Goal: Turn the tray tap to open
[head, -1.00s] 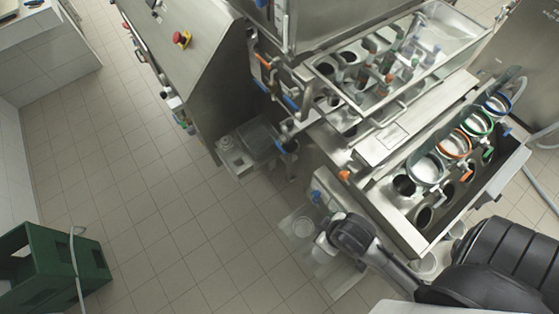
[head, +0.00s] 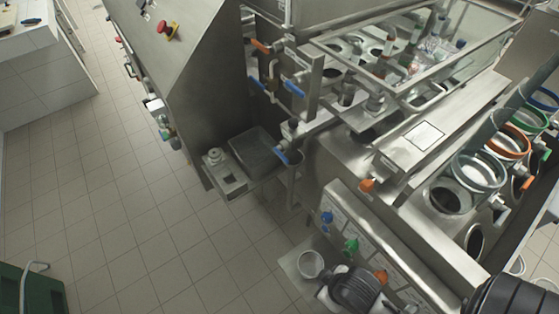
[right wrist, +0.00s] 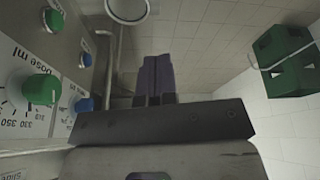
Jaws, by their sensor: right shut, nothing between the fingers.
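Several taps show in the head view, and I cannot tell which is the tray tap. Two blue-handled taps, an upper one (head: 291,87) and a lower one (head: 281,156), are on the pipework left of the steel tray (head: 415,88). An orange-handled tap (head: 260,46) is above them, and another orange handle (head: 367,185) is on the machine's front edge. My right gripper (right wrist: 157,76) is shut and empty in the right wrist view, in front of the machine. In the head view my right arm is low, by the knob panel, well below the blue taps. My left gripper is out of view.
The front panel carries dose knobs, one green (right wrist: 40,88) and one blue (right wrist: 84,105), close left of my right gripper. A white cup (head: 310,264) stands below the panel. A green crate (head: 30,291) is on the floor, which is clear at left.

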